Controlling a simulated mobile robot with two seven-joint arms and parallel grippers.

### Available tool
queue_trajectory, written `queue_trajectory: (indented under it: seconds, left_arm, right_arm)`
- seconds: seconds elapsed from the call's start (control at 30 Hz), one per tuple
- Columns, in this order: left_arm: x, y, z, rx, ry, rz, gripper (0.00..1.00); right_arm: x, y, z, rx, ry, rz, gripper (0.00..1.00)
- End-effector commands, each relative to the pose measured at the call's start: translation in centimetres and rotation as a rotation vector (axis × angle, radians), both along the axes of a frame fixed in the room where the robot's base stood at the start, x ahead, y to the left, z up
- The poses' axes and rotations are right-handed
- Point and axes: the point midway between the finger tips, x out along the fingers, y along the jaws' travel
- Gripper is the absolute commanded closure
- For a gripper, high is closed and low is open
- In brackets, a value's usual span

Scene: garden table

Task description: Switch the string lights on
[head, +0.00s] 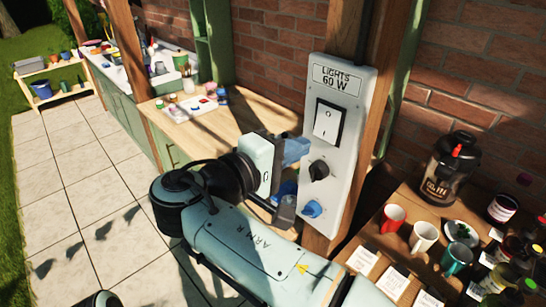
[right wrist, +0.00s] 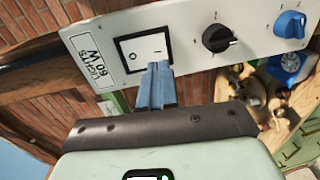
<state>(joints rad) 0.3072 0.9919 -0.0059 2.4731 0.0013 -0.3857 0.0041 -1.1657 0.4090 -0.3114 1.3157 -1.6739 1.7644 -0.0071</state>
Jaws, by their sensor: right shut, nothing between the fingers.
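A white control panel (head: 347,178) labelled "LIGHTS 60 W" is fixed to a wooden post; it also fills the top of the right wrist view (right wrist: 190,22). Its white rocker switch (head: 326,122) has a black frame and O and I marks, and shows in the right wrist view (right wrist: 142,47). My right gripper (head: 297,150) is shut and empty, left of the panel in the head view. In the right wrist view its blue fingertips (right wrist: 157,82) overlap the rocker's lower edge, near the I half. Contact and rocker tilt cannot be told. My left gripper and the lights are not in view.
Below the rocker are a black knob (head: 319,170) and a blue knob (head: 312,209). A wooden table at right holds a dark canister (head: 450,170), a red cup (head: 392,218), a white cup (head: 423,237) and jars. A wooden counter (head: 240,117) lies behind my right gripper.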

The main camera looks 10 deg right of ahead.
Motion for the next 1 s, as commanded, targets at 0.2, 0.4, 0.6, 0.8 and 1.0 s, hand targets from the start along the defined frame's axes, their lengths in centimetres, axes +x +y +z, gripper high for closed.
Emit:
queue_trajectory:
  seconds: [0.2, 0.4, 0.6, 0.8, 1.0]
  left_arm:
    - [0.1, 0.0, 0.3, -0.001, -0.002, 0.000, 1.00]
    - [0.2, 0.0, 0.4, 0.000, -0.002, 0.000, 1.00]
    - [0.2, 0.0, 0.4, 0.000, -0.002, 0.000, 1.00]
    - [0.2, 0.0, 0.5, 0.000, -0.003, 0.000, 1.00]
    - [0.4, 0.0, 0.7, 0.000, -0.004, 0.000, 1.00]
  right_arm:
    - [2.2, -2.9, -0.4, 0.001, -0.001, -0.001, 1.00]
    - [3.0, -3.9, -0.6, 0.000, 0.000, 0.001, 1.00]
    - [3.1, -4.0, -0.6, 0.001, -0.001, 0.001, 1.00]
    - [3.3, -4.0, -0.6, -0.002, -0.002, 0.000, 1.00]
    - [4.0, -4.0, -0.6, -0.013, -0.013, 0.000, 1.00]
